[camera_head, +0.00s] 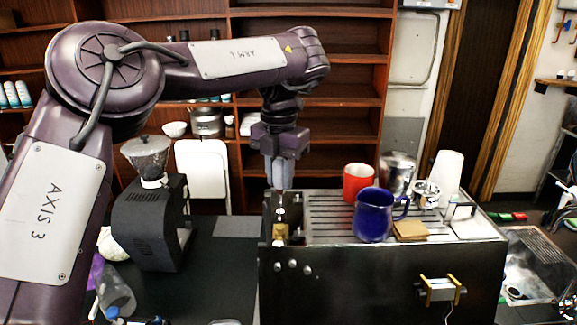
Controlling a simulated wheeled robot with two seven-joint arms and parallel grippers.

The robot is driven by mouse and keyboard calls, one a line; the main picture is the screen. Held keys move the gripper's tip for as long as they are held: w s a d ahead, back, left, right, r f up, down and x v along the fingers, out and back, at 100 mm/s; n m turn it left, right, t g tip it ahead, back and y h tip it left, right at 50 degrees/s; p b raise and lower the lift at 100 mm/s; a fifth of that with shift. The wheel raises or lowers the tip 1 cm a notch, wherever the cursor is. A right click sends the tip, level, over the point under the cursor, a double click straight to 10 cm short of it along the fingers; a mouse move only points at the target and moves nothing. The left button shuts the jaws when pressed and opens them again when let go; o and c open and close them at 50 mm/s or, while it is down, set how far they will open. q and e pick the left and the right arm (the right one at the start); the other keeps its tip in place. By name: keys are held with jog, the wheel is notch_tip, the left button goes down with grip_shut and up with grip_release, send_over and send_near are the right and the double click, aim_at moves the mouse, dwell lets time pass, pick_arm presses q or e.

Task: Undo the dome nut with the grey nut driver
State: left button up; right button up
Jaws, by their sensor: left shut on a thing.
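My left gripper (279,178) points straight down over the left end of the black brewer (380,277). It is shut on a slim grey tool that looks like the nut driver (280,198), held upright. The driver's lower end is over the narrow open bay at the brewer's left side, above a brass-coloured fitting (281,231). The dome nut cannot be made out apart from the driver tip and fitting, and I cannot tell whether the tip touches it. My right gripper is not in view.
A red mug (358,181), a blue pitcher (374,214), a brown block (409,231), metal vessels and white cups (446,175) stand on the brewer's top. A black grinder (148,222) stands left of it. Dark counter lies between them.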

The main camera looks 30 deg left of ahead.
aim_at(278, 189)
pick_arm(q)
jog(key=shift+w+f, duration=0.15)
jog(key=shift+f, duration=0.1)
jog(key=shift+s+f, duration=0.85)
jog(key=shift+s, duration=0.2)
jog(key=shift+w+f, duration=0.35)
jog(key=shift+f, duration=0.35)
jog(key=shift+w+f, duration=0.2)
jog(key=shift+s+r, duration=0.1)
jog(key=shift+s, duration=0.1)
jog(key=shift+w, duration=0.2)
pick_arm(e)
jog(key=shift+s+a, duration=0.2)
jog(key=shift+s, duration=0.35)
